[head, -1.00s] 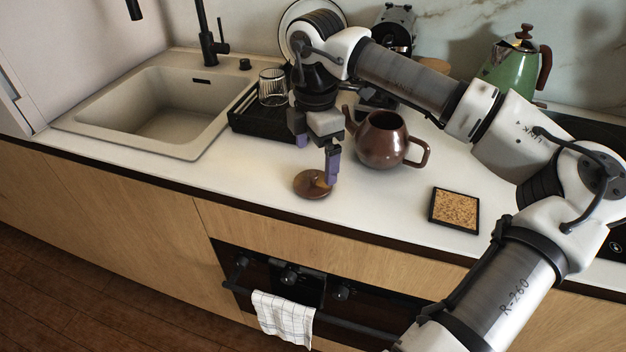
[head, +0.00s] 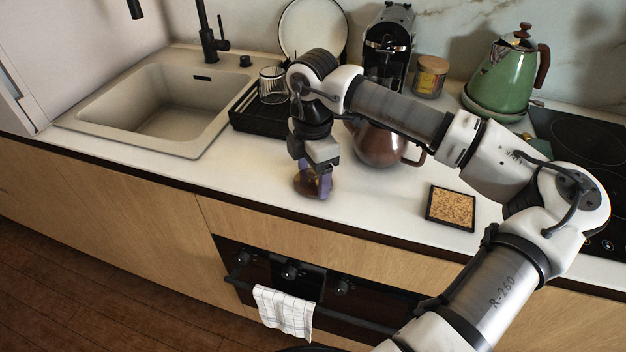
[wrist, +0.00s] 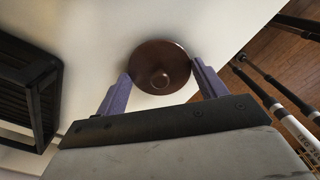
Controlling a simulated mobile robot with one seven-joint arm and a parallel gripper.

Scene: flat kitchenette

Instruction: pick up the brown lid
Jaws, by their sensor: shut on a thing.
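The round brown lid (head: 307,184) is at the counter, between the sink and the cork trivet, partly hidden by my gripper in the head view. My gripper (head: 318,188) points down with its purple fingers around the lid. In the wrist view the lid (wrist: 160,67) shows its round face and central knob, and the fingers of my gripper (wrist: 160,85) lie at either side of its near edge. My gripper is shut on the lid. I cannot tell whether the lid is clear of the counter.
A brown teapot (head: 378,148) stands just behind and right of my gripper. A black dish rack (head: 262,122) with a glass is behind left. A framed cork trivet (head: 451,208) lies to the right. The counter's front edge is close.

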